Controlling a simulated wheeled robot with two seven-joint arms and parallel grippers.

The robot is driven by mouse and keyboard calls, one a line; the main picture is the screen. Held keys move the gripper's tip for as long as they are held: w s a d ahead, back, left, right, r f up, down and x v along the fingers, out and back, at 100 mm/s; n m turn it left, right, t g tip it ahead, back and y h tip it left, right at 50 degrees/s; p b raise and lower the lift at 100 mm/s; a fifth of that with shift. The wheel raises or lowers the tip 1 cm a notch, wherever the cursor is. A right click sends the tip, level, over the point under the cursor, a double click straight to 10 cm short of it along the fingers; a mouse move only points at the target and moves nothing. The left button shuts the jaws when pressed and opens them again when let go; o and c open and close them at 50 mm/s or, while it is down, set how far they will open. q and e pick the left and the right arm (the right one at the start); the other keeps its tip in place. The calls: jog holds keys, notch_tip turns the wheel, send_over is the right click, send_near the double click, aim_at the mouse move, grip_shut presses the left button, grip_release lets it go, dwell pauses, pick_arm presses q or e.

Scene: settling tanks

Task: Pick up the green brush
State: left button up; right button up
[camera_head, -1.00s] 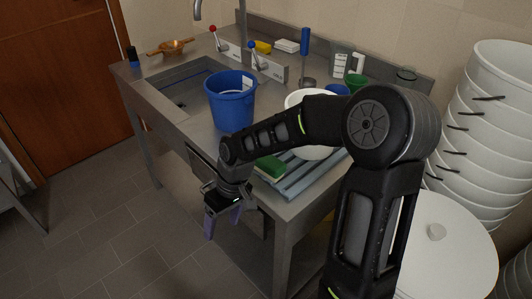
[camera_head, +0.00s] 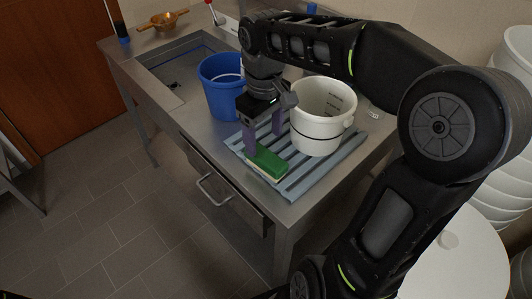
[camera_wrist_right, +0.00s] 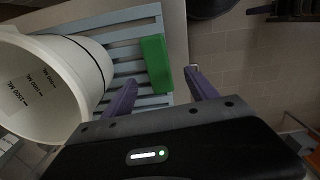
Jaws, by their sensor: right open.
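The green brush (camera_head: 267,162), a block with a pale bristle side, lies on a blue-grey slatted rack (camera_head: 325,177) near the counter's front edge. My right gripper (camera_head: 263,143) is open, with its purple fingers pointing down just above and behind the brush. In the right wrist view the brush (camera_wrist_right: 154,62) shows between the two open fingers (camera_wrist_right: 161,80), ahead of their tips. Nothing is held. I cannot tell whether a finger touches the brush. My left gripper is not in view.
A white measuring bucket (camera_head: 318,125) stands on the rack, right beside the gripper. A blue bucket (camera_head: 217,88) stands to the left, near the sink (camera_head: 180,75). Stacked white buckets (camera_head: 515,125) are at the far right. Floor in front of the counter is clear.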

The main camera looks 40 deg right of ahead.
aim_at(266, 156)
jog(key=shift+a, duration=0.1)
jog(key=shift+f, duration=1.3)
jog(key=shift+d+f+p, duration=0.15)
jog(key=shift+f+p, duration=0.15)
jog(key=shift+f, duration=1.05)
jog(key=shift+d+f+p, duration=0.1)
jog(key=shift+f+p, duration=0.2)
jog(key=shift+f, duration=1)
grip_shut()
